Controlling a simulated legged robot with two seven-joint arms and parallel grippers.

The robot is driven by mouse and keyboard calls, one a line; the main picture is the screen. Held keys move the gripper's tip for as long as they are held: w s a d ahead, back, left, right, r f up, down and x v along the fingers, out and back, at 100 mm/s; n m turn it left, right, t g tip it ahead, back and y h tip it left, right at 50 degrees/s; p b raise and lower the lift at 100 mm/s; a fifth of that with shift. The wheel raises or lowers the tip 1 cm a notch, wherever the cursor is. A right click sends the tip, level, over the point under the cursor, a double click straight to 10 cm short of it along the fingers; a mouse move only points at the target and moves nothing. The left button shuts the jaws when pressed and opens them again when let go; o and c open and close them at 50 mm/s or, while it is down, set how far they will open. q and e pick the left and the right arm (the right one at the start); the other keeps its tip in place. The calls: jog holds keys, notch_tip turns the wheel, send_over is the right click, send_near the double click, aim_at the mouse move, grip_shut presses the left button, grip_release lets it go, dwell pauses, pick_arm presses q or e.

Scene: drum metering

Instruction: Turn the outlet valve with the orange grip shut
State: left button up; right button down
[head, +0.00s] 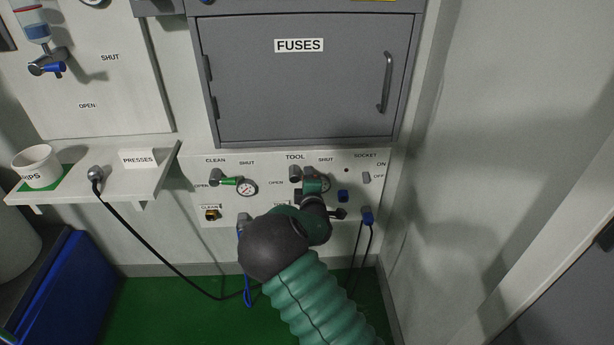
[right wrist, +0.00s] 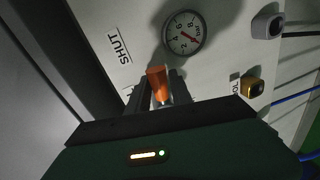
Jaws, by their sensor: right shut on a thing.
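The orange grip (right wrist: 156,82) of the outlet valve shows in the right wrist view, standing between the two fingers of my right gripper (right wrist: 161,80). The gripper is shut on it. In the head view my right gripper (head: 314,186) is at the wall panel by the TOOL label, and it hides the orange grip there. The metal valve body (head: 295,173) shows just left of it. A SHUT label (right wrist: 118,45) lies left of the grip in the wrist view. I cannot tell the exact valve angle. My left gripper is not in view.
A round gauge (right wrist: 184,33) sits close beside the grip. On the same panel (head: 205,165) are a green-handled CLEAN valve (head: 230,181) with its gauge (head: 247,188) and a socket switch (head: 366,177). A grey FUSES cabinet (head: 300,90) hangs above. A black cable (head: 150,247) hangs at the left.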

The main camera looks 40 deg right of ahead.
jog(key=shift+a+n+p, duration=0.15)
jog(key=shift+n+p, duration=0.15)
jog(key=shift+n, duration=0.2)
jog(key=c, duration=1.2)
grip_release()
jog(key=shift+w, duration=0.1)
jog(key=shift+o, duration=0.2)
jog(key=shift+r+h, duration=0.1)
jog(key=shift+h, duration=0.2)
